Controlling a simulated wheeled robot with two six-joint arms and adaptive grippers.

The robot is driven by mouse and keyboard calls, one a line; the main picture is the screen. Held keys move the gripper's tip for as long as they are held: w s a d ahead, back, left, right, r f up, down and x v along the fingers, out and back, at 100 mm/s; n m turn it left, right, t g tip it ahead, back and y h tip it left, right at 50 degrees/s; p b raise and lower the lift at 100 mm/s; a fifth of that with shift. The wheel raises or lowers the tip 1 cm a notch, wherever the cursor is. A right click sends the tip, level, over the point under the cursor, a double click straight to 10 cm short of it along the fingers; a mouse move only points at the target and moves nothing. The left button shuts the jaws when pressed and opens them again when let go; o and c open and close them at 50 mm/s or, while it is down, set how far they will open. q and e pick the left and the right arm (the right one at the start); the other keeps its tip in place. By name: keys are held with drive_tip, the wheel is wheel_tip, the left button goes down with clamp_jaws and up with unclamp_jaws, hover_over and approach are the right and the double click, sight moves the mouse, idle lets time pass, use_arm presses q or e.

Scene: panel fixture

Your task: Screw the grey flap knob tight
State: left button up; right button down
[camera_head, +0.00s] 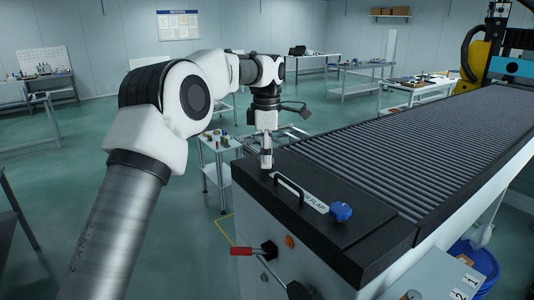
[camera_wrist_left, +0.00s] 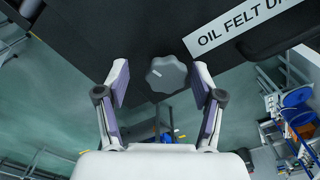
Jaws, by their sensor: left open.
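The grey flap knob (camera_wrist_left: 166,74) is a lobed knob with a light mark on its face, on the dark panel in the left wrist view. My left gripper (camera_wrist_left: 160,84) is open, with one finger on each side of the knob. A gap shows between the knob and the left finger; the right finger is closer, and I cannot tell whether it touches. In the head view my left gripper (camera_head: 266,160) points down at the far left corner of the black top (camera_head: 330,248), and the grey knob cannot be made out there. My right gripper is not in view.
A blue knob (camera_head: 340,211), a black bar handle (camera_head: 288,187) and a flap label (camera_head: 315,203) are on the black top. A red-handled lever (camera_head: 242,251) sticks out from the front panel. A roller bed (camera_head: 420,140) lies to the right.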

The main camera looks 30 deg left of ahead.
use_arm(q)
drive_tip(key=shift+s+r, duration=0.25)
drive_tip(key=shift+s, duration=0.25)
drive_tip(key=c, duration=1.2)
drive_tip(key=shift+o, duration=0.3)
drive_tip(key=shift+f, duration=0.1)
